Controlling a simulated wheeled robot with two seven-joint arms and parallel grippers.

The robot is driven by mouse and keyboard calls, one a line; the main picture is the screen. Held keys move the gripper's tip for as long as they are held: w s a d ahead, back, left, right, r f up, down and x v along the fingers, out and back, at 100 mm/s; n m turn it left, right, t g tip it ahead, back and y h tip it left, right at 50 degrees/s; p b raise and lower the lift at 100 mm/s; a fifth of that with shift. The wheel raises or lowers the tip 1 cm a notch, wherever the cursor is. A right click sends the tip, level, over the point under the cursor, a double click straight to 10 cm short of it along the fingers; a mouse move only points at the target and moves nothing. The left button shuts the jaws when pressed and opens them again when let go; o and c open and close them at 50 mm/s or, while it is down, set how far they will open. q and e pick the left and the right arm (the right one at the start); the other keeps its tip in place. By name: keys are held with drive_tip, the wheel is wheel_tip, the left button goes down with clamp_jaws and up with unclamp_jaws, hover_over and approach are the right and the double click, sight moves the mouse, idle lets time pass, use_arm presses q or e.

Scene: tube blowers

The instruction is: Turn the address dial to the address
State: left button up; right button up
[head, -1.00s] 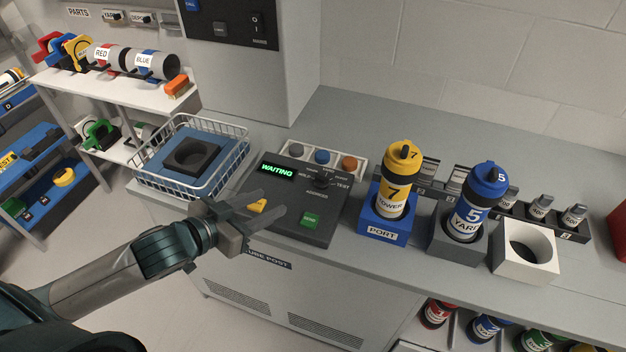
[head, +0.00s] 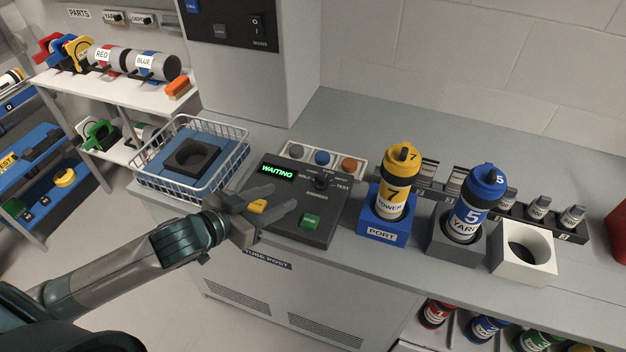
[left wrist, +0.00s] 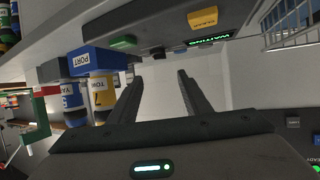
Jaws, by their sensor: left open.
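The dark control panel (head: 290,222) sits on the counter with a green "WAITING" display (head: 278,171). The address dial (head: 321,183) is a dark knob near its upper right, with "TEST" lettered beside it; the pointer's setting is too small to read. A yellow button (head: 257,206) and a green button (head: 310,221) are on the panel. My left gripper (head: 282,200) is open and empty over the panel's left front part, left of the dial. In the left wrist view its two fingers (left wrist: 160,88) are apart with nothing between. My right gripper is not in view.
The blue PORT block (head: 382,234) with a yellow canister (head: 396,185) stands right of the panel. A blue canister (head: 475,205) and an empty white holder (head: 524,253) are further right. A wire basket (head: 191,158) stands left of the panel.

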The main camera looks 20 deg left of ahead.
sight(320, 179)
use_arm(q)
drive_tip(key=p+x, duration=0.3)
drive_tip(key=x, duration=1.1)
drive_tip(key=shift+w+d+f, duration=0.1)
drive_tip(key=shift+w+f, duration=0.05)
drive_tip(key=shift+c, duration=0.6)
drive_tip(key=c, duration=0.7)
